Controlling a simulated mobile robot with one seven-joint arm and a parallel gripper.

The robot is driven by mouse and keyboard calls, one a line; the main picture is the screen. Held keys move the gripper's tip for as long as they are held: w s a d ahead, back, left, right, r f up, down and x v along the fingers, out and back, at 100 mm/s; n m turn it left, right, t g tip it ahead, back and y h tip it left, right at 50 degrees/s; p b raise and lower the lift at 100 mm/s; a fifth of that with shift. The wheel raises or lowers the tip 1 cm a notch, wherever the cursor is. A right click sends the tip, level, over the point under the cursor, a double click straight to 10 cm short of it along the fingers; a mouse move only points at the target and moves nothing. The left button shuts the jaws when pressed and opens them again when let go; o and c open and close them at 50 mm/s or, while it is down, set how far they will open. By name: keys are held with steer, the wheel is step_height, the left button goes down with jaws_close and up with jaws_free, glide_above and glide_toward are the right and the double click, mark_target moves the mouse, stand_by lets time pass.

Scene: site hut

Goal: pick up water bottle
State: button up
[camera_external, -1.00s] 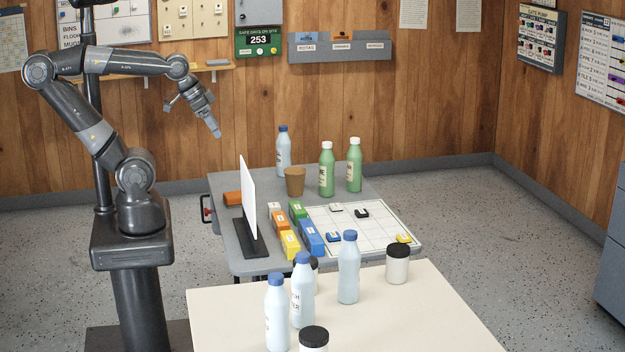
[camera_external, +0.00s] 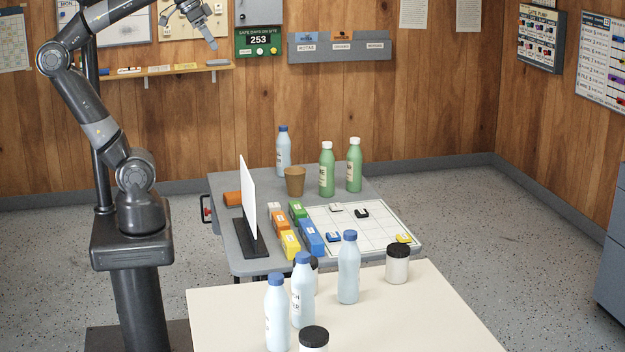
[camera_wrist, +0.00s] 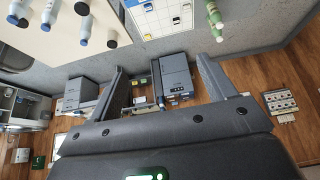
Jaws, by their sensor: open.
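Three pale blue water bottles with blue caps stand upright on the cream front table: one at the near left (camera_external: 277,318), one beside it (camera_external: 302,293) and one farther right (camera_external: 348,270). A fourth water bottle (camera_external: 283,155) stands at the back of the grey table, left of a brown cup. My gripper (camera_external: 190,28) is raised high in front of the back wall, well above and left of all the bottles. In the wrist view its two fingers (camera_wrist: 165,80) are spread with nothing between them. Pale bottles (camera_wrist: 84,28) show small at the upper left there.
Two green bottles (camera_external: 327,170) and the brown cup (camera_external: 295,181) stand near the back water bottle. A white upright panel (camera_external: 248,200), coloured blocks and a gridded board (camera_external: 375,225) are on the grey table. Dark-lidded jars (camera_external: 397,265) stand among the front bottles.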

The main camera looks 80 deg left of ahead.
mark_target(314, 286)
steer(key=w+d+r+m+t+h, duration=0.1)
steer(key=w+d+m+t+h, duration=0.25)
steer(key=d, duration=0.75)
steer(key=w+d+r+m+h, duration=0.1)
steer(key=w+d+m+h, duration=0.25)
steer(key=w+d, duration=0.5)
steer(key=s+d+f+m+t+h, duration=0.1)
steer(key=s+d+t+h, duration=0.15)
steer(key=d, duration=0.95)
steer(key=s+d+t+h, duration=0.1)
steer(key=d+t+h, duration=0.15)
steer(key=d, duration=0.85)
step_height(314, 286, down, 52)
steer(key=shift+g, duration=0.25)
steer(key=x, duration=1.1)
steer(key=shift+s+d+f, duration=0.15)
steer(key=shift+d+f, duration=0.05)
steer(key=shift+f, duration=0.05)
steer(key=shift+c, duration=0.3)
steer(key=c, duration=1.3)
